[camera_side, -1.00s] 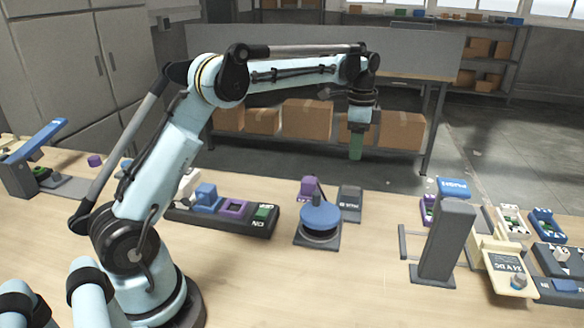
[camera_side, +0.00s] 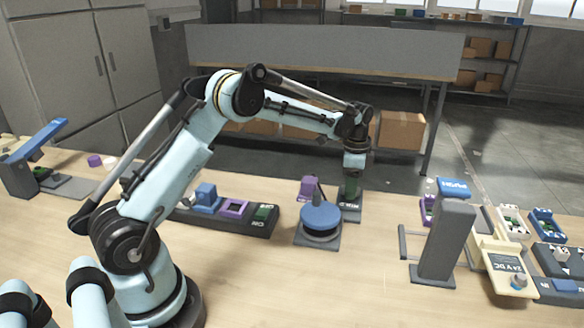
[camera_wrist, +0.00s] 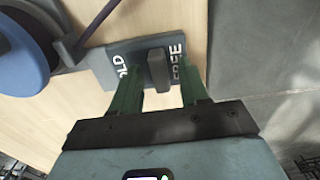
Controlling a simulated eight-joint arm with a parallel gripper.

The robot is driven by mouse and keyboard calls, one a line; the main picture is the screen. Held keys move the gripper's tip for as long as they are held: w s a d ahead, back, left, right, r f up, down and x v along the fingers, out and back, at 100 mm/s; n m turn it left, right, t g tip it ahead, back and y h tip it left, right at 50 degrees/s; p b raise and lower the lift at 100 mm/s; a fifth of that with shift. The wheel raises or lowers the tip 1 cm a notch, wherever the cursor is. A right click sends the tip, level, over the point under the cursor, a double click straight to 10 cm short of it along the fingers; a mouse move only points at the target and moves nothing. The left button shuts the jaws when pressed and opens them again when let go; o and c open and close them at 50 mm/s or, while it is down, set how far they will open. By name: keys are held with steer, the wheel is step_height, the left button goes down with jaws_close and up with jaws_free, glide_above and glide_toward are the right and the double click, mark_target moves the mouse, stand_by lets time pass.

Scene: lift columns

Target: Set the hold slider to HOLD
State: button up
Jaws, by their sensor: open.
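My gripper (camera_wrist: 161,82) is open, with one green finger on each side of the knob and visible gaps between.
A round blue turntable (camera_side: 320,219) with a dark lever stands just left of the slider. A purple block (camera_side: 307,188) is behind it. A grey post (camera_side: 447,243) stands to the right. The bench's far edge lies close behind the slider.

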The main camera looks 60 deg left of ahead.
mark_target(349, 202)
jaws_close()
stand_by(0.3)
steer(key=shift+s+d, duration=1.15)
jaws_free()
steer(key=shift+r, duration=0.15)
